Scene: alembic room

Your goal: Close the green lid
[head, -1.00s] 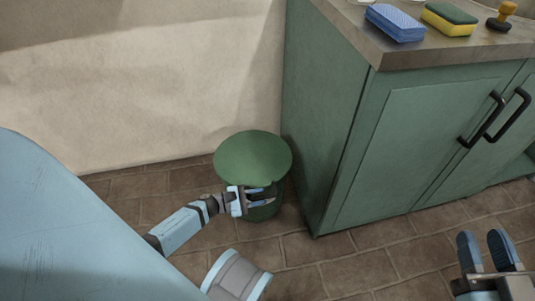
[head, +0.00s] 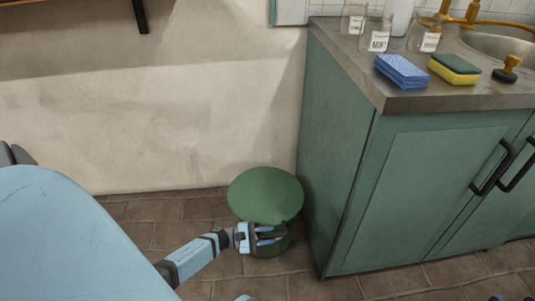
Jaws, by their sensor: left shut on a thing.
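The round green lid (head: 265,193) lies over the top of a dark green bin (head: 272,251) on the floor, left of the cabinet. From above I cannot tell whether any gap is left between lid and bin. My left gripper (head: 270,235) is at the lid's near edge, shut on it, and hides part of the rim and of the bin's front. My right gripper (head: 512,298) shows only as two separate blue fingertips at the bottom right edge, apart and empty.
The green cabinet (head: 340,150) stands close on the bin's right. Its counter carries a blue cloth (head: 401,71), a yellow-green sponge (head: 455,68), a stamp-like stopper (head: 507,70) and glass jars (head: 376,35). A beige wall (head: 180,130) is behind. Brown floor tiles (head: 320,288) are clear in front.

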